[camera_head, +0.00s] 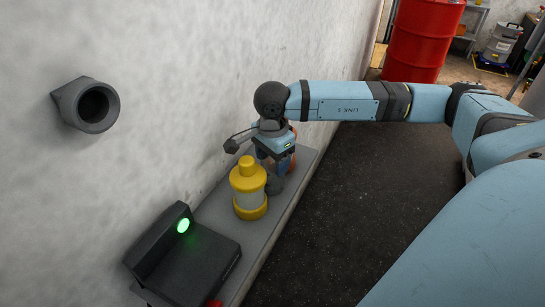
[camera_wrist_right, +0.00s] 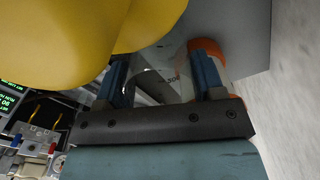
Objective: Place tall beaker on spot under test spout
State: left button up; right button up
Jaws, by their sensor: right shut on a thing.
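In the head view only an orange part of the beaker (camera_head: 292,156) shows behind the gripper; the rest is hidden. Whether it touches the shelf I cannot tell. A dark grey spout (camera_head: 97,106) sticks out of the wall at the left. No marked spot is visible beneath it. My left gripper is out of view.
The yellow container (camera_head: 248,188) stands on the shelf (camera_head: 216,207) close to the gripper and fills much of the wrist view (camera_wrist_right: 80,40). A dark device with a lit green light (camera_head: 183,225) is at the front. A red drum (camera_head: 421,40) stands at the back.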

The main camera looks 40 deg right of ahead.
jog(key=shift+f, duration=0.25)
jog(key=o, duration=1.2)
jog(key=shift+r, duration=0.1)
